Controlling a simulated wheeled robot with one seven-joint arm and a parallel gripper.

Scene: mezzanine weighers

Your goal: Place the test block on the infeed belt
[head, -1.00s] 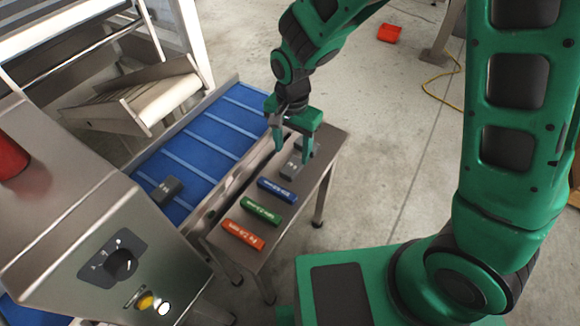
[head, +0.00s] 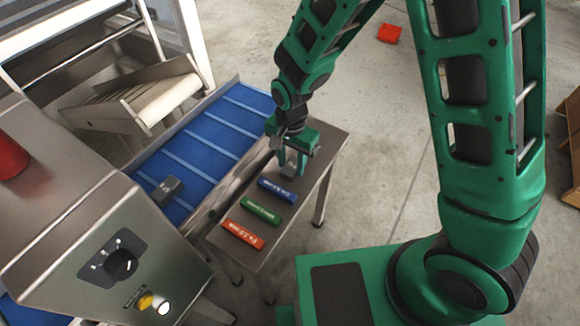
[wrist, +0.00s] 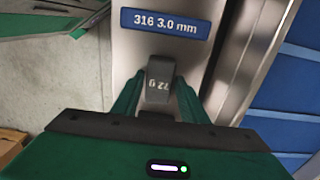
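A grey block (head: 289,169) stands on the small steel table (head: 229,251), in line with the blue, green and red bars. In the wrist view the grey block (wrist: 158,80) shows dark markings like "72 g", upside down. My gripper (head: 290,164) points down over it; in the wrist view its fingers (wrist: 159,92) are on either side of the block, apart, and do not clearly press it. The blue infeed belt (head: 215,135), with pale cross strips, runs left of the table. Another dark grey block (head: 167,190) sits on this belt.
A blue bar marked "316 3.0 mm" (head: 277,191), a green bar (head: 261,211) and a red bar (head: 243,234) lie on the table. A steel cabinet with a knob (head: 121,264) stands at left. The belt's steel side rail (head: 208,212) lies between belt and table.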

